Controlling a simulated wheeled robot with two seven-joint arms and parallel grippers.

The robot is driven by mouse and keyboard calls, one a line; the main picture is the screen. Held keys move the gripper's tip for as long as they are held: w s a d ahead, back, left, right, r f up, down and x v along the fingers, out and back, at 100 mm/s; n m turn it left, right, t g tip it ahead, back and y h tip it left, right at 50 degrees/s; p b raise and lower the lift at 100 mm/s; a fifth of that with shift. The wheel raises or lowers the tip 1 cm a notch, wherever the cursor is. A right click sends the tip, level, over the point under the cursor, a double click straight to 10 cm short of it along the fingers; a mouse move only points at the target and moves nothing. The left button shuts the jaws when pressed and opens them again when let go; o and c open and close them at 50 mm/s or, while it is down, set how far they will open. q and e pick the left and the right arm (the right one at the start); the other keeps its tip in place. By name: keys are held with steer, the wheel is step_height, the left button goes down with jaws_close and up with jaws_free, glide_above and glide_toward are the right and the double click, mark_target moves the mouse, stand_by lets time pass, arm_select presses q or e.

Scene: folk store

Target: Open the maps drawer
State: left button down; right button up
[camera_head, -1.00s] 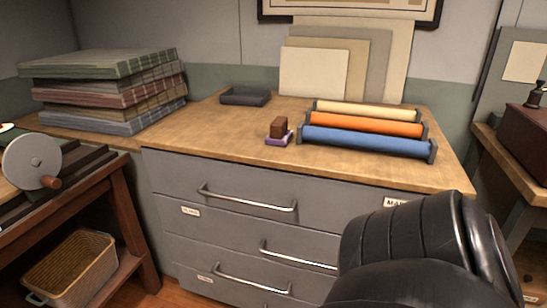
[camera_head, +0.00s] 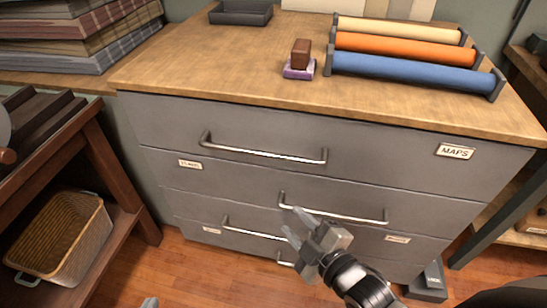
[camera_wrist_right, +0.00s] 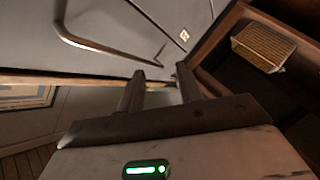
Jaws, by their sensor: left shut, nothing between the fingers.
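The maps drawer (camera_head: 380,150) is the grey top drawer of the cabinet, with a "MAPS" label (camera_head: 455,151) at its right. It is shut. Its metal bar handle (camera_head: 265,152) is left of centre, with nothing on it. My right gripper (camera_head: 296,224) is in front of the lower drawers, below that handle, and overlaps a lower handle in the picture; contact cannot be told. In the right wrist view its fingers (camera_wrist_right: 160,74) are apart and empty, facing the grey drawer fronts. Only a tip of my left gripper (camera_head: 150,303) shows at the bottom edge, low and left, away from the cabinet.
On the cabinet's wooden top (camera_head: 200,65) are a stamp (camera_head: 300,60), a dark tray (camera_head: 241,13) and several coloured rolls (camera_head: 405,60). A wooden shelf with a basket (camera_head: 65,235) stands to the left.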

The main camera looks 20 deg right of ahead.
mark_target(265, 153)
steer(key=w+r+n+t, duration=0.1)
steer(key=w+n, duration=0.2)
steer(key=w, duration=0.3)
steer(key=w+r+n+t+b, duration=0.1)
steer(key=w+n, duration=0.2)
steer(key=w, duration=0.3)
steer(key=w+r+n+t+b, duration=0.1)
steer(key=w+r+n, duration=0.1)
steer(key=w, duration=0.3)
steer(key=shift+w+a+n+t+y, duration=0.2)
steer(key=shift+w+n+t+y, duration=0.2)
steer(key=shift+n, duration=0.5)
arm_select(q)
steer(key=shift+s+d+f, duration=0.1)
steer(key=shift+f, duration=0.45)
steer(key=shift+t, duration=0.3)
